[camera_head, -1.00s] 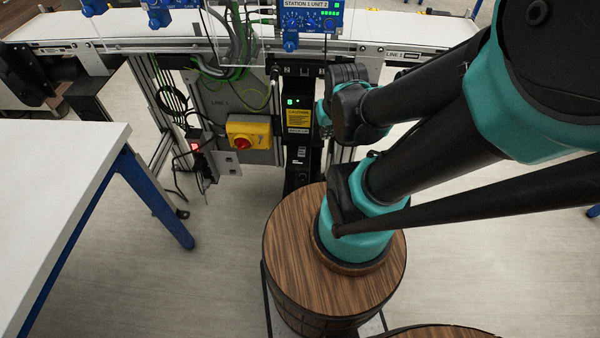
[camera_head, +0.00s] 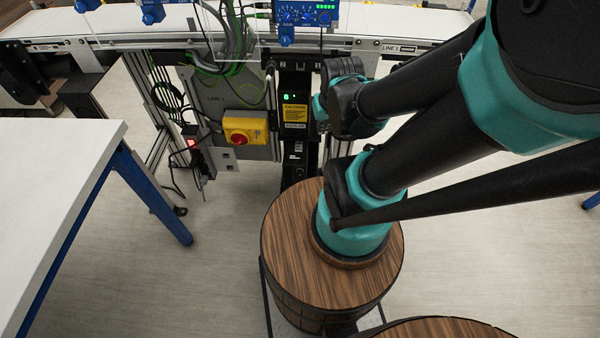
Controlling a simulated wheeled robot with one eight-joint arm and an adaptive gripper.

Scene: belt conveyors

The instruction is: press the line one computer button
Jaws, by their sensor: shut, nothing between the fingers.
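A tall black computer unit (camera_head: 295,139) stands under the conveyor, with a yellow caution label on its front. A small green lit spot (camera_head: 286,97) shows above the label and looks like its button. The words LINE 1 are on the grey panel left of it. My arm reaches in from the right, and its black and teal wrist (camera_head: 345,104) is just right of the unit at about the height of the lit spot. My gripper's fingers are hidden behind the wrist, so their distance from the button cannot be told.
A yellow box with a red knob (camera_head: 241,130) is left of the unit, with loose cables around it. The conveyor (camera_head: 150,27) runs across the top. A white table (camera_head: 55,190) is at left. A wooden barrel (camera_head: 300,260) stands below my arm. Open floor lies between.

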